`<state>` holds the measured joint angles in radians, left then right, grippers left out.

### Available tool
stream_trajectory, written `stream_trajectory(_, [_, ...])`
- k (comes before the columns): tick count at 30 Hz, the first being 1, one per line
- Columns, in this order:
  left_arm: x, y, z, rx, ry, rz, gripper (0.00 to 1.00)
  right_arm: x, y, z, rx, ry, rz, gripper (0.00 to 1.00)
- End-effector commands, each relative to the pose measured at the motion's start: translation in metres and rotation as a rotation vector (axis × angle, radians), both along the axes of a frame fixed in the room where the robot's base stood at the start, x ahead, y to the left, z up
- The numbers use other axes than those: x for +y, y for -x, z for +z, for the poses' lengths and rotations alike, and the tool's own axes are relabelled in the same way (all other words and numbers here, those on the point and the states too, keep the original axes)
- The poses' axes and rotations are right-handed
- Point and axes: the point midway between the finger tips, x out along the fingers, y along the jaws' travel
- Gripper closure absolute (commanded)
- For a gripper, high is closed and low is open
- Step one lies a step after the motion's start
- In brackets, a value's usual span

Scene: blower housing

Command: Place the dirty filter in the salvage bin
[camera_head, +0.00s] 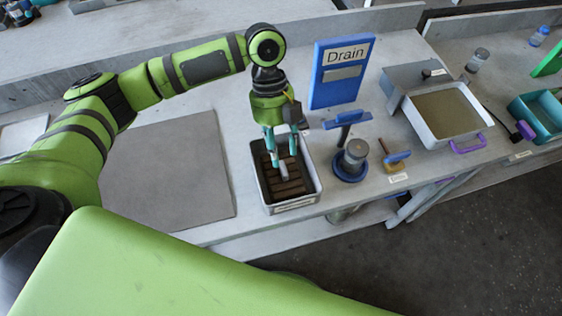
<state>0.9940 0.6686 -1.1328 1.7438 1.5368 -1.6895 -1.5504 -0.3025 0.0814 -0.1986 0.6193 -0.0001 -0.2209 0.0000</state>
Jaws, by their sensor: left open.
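A grey open bin (318,180) with a dark slatted inside stands near the front edge of the bench; its front label is too small to read. My left gripper (282,154) points down into this bin, with its teal fingers open. A small greyish piece (284,173) shows just below the fingertips, inside the bin. It looks like the dirty filter, but I cannot be sure; whether it touches the fingers or the bin floor cannot be told. My right gripper is not in view.
Right of the bin, a grey cylinder (355,152) stands on a blue round base, with a blue-handled tool (348,119) beside it. A blue "Drain" board (341,72) stands behind. A tray (447,111) of murky liquid is farther right. A flat grey mat (176,170) lies clear on the left.

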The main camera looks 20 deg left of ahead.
Motion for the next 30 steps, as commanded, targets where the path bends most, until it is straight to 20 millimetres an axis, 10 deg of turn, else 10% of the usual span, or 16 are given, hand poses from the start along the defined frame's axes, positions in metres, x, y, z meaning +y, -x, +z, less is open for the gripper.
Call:
stream_trajectory(12, [0.015, -0.021, 0.061, 0.000, 0.000, 0.000, 0.55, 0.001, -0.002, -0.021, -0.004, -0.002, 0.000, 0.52])
stream_trajectory(30, [0.015, -0.022, 0.066, 0.001, 0.000, 0.000, 0.55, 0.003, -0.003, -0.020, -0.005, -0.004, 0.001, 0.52])
